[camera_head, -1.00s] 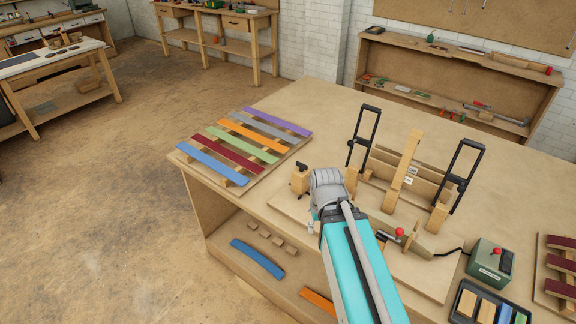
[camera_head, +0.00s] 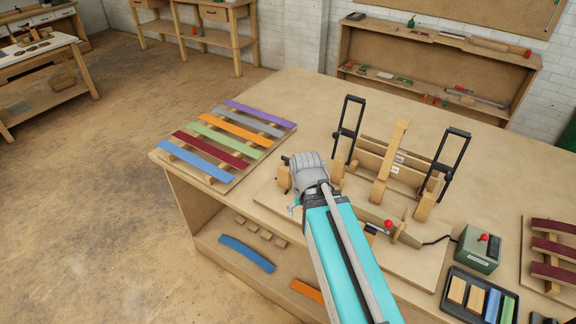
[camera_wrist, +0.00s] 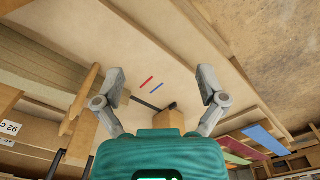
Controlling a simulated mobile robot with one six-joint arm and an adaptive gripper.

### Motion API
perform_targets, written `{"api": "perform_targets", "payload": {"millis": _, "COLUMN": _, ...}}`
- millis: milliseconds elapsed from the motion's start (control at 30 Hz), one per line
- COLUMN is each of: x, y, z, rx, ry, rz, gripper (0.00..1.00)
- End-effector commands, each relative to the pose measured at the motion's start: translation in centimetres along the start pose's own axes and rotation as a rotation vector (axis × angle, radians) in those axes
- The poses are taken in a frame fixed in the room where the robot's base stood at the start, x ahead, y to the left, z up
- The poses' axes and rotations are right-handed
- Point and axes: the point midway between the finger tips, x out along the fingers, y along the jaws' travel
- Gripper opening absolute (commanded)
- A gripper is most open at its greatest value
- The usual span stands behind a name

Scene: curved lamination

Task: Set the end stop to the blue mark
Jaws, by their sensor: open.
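The end stop (camera_head: 283,178) is a small wooden block with a dark lever on top, at the left end of the bending jig's base board. In the head view my gripper (camera_head: 305,162) overlaps it and hides much of it. In the wrist view my gripper (camera_wrist: 163,85) is open, its fingers spread left and right of the end stop (camera_wrist: 169,120), with nothing held. The blue mark (camera_wrist: 157,88) is a short line on the board between the fingertips, beside a red mark (camera_wrist: 146,82). The block stands apart from both lines. My gripper's body hides part of the block.
The jig with wooden forms (camera_head: 395,160) and two black-handled clamps (camera_head: 347,130) stands to the right. Coloured strips lie on a rack (camera_head: 222,140) at left. A green control box (camera_head: 478,250) and a strip tray (camera_head: 480,298) are at right. The table's back is clear.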

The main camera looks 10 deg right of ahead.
Motion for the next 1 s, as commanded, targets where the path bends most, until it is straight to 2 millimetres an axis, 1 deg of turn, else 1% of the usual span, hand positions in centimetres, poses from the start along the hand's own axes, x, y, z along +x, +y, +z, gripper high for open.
{"api": "perform_targets", "payload": {"millis": 67, "x": -0.8, "y": 0.0, "z": -1.1, "rx": 0.026, "ry": 0.000, "rz": 0.000, "gripper": 1.00}}
{"api": "perform_targets", "payload": {"millis": 100, "x": -1.2, "y": -0.4, "z": -1.7, "rx": 0.048, "ry": 0.000, "rz": 0.000, "gripper": 1.00}}
{"api": "perform_targets", "payload": {"millis": 167, "x": -1.9, "y": -0.7, "z": -2.7, "rx": 0.082, "ry": 0.000, "rz": 0.000, "gripper": 1.00}}
{"api": "perform_targets", "payload": {"millis": 267, "x": -3.3, "y": -0.7, "z": -4.9, "rx": 0.150, "ry": 0.000, "rz": 0.000, "gripper": 1.00}}
{"api": "perform_targets", "payload": {"millis": 600, "x": -8.7, "y": -0.9, "z": -13.8, "rx": 0.458, "ry": 0.000, "rz": 0.000, "gripper": 1.00}}
{"api": "perform_targets", "payload": {"millis": 800, "x": -11.4, "y": -1.0, "z": -18.4, "rx": 0.627, "ry": 0.000, "rz": 0.000, "gripper": 1.00}}
{"api": "perform_targets", "payload": {"millis": 900, "x": -12.3, "y": -1.0, "z": -19.9, "rx": 0.690, "ry": 0.000, "rz": 0.000, "gripper": 1.00}}
{"api": "perform_targets", "payload": {"millis": 1000, "x": -12.8, "y": -1.1, "z": -21.0, "rx": 0.734, "ry": 0.000, "rz": 0.000, "gripper": 1.00}}
